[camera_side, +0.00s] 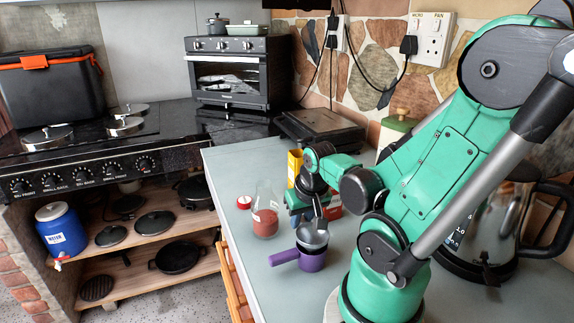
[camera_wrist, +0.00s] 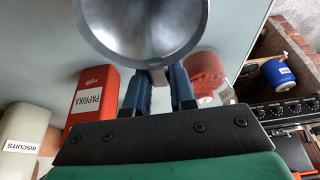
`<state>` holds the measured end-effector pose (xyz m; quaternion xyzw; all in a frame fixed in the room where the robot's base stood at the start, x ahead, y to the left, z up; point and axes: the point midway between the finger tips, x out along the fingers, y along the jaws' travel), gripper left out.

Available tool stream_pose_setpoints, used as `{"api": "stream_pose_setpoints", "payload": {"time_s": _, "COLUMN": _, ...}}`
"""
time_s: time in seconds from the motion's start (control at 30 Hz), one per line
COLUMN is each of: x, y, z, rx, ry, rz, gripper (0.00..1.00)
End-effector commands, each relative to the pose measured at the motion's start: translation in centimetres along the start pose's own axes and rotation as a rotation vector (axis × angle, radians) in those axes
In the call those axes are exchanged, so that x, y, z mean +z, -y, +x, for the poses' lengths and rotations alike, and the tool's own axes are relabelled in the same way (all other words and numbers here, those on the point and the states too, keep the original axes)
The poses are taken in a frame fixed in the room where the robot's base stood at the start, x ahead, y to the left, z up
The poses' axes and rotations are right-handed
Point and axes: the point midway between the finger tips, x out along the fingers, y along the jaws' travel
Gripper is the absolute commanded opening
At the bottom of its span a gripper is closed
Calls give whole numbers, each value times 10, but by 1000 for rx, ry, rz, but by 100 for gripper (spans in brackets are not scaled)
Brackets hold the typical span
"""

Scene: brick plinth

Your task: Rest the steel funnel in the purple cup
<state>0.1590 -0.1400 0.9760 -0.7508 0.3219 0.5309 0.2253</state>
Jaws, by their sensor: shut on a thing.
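The steel funnel (camera_side: 312,236) is grey and shiny, with its wide mouth facing up, at the top of the purple cup (camera_side: 311,261). The cup stands upright on the grey counter with its handle pointing left. The funnel's lower part is hidden in or behind the cup, and I cannot tell whether its weight rests on the rim. My gripper (camera_side: 318,218) is shut on the funnel's edge from above. In the wrist view the funnel (camera_wrist: 140,28) fills the top, held at its near edge between the blue fingers of my gripper (camera_wrist: 158,80). The cup is hidden there.
A yellow box (camera_side: 295,168) and a red paprika box (camera_wrist: 93,95) are close behind. A large kettle (camera_side: 478,235) is at right.

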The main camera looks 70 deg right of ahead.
Motion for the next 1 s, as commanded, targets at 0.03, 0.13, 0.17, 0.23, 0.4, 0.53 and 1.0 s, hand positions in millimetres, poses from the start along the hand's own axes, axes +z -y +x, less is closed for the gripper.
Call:
{"api": "stream_pose_setpoints", "payload": {"time_s": 0.03, "x": 0, "y": 0, "z": 0, "rx": 0, "ry": 0, "rz": 0, "gripper": 0}}
{"api": "stream_pose_setpoints", "payload": {"time_s": 0.13, "x": 0, "y": 0, "z": 0, "rx": 0, "ry": 0, "rz": 0, "gripper": 0}}
{"api": "stream_pose_setpoints", "payload": {"time_s": 0.17, "x": 0, "y": 0, "z": 0, "rx": 0, "ry": 0, "rz": 0, "gripper": 0}}
{"api": "stream_pose_setpoints", "payload": {"time_s": 0.23, "x": 0, "y": 0, "z": 0, "rx": 0, "ry": 0, "rz": 0, "gripper": 0}}
{"api": "stream_pose_setpoints", "payload": {"time_s": 0.4, "x": 0, "y": 0, "z": 0, "rx": 0, "ry": 0, "rz": 0, "gripper": 23}}
{"api": "stream_pose_setpoints", "payload": {"time_s": 0.53, "x": 0, "y": 0, "z": 0, "rx": 0, "ry": 0, "rz": 0, "gripper": 57}}
{"api": "stream_pose_setpoints", "payload": {"time_s": 1.0, "x": 0, "y": 0, "z": 0, "rx": 0, "ry": 0, "rz": 0, "gripper": 88}}
